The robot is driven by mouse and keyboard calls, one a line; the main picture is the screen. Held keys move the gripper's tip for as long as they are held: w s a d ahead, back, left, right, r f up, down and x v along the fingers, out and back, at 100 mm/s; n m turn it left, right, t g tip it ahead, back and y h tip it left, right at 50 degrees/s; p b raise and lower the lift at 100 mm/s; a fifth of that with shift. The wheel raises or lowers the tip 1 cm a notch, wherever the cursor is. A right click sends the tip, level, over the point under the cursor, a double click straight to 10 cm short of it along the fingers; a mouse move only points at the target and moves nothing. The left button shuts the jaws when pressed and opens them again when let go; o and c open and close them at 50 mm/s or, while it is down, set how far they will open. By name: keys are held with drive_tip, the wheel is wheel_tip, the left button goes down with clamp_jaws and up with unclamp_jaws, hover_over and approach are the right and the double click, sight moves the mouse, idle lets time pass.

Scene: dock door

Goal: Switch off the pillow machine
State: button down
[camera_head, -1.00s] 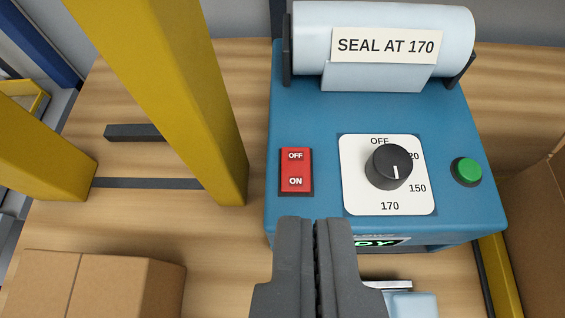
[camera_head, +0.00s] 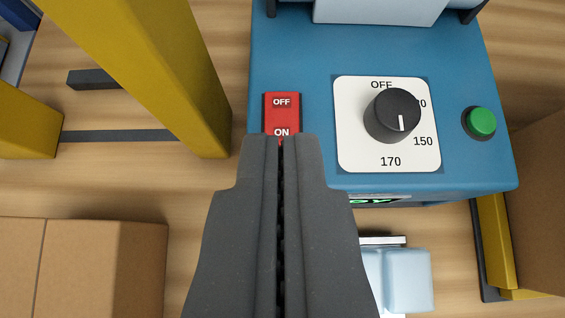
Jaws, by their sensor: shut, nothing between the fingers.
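The pillow machine (camera_head: 300,60) is a blue box on the wooden surface. Its red rocker switch (camera_head: 281,112) is at the left of the top panel, with OFF at the far end and ON at the near end. A green button (camera_head: 481,122) is at the right. My gripper (camera_head: 280,140) is shut and empty. Its fingertips overlap the near edge of the switch in the picture, just below ON; I cannot tell whether they touch it.
Yellow posts (camera_head: 150,75) stand close to the left of the machine. Cardboard boxes (camera_head: 90,265) are at the lower left, and another cardboard box (camera_head: 545,200) is at the right. A pale blue pillow (camera_head: 405,280) lies in front of the machine, beside my gripper.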

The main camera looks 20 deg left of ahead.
sight(281, 92)
drive_tip(key=b+x, duration=0.1)
drive_tip(key=x, duration=0.7)
drive_tip(key=f, duration=0.3)
drive_tip(key=shift+w+a+f+b, duration=0.15)
drive_tip(key=shift+w+f+b, duration=0.1)
drive_tip(key=shift+b, duration=0.05)
drive_tip(key=shift+f, duration=0.25)
drive_tip(key=shift+w+p, duration=0.1)
drive_tip(key=shift+p, duration=0.35)
drive_tip(key=shift+f, duration=0.1)
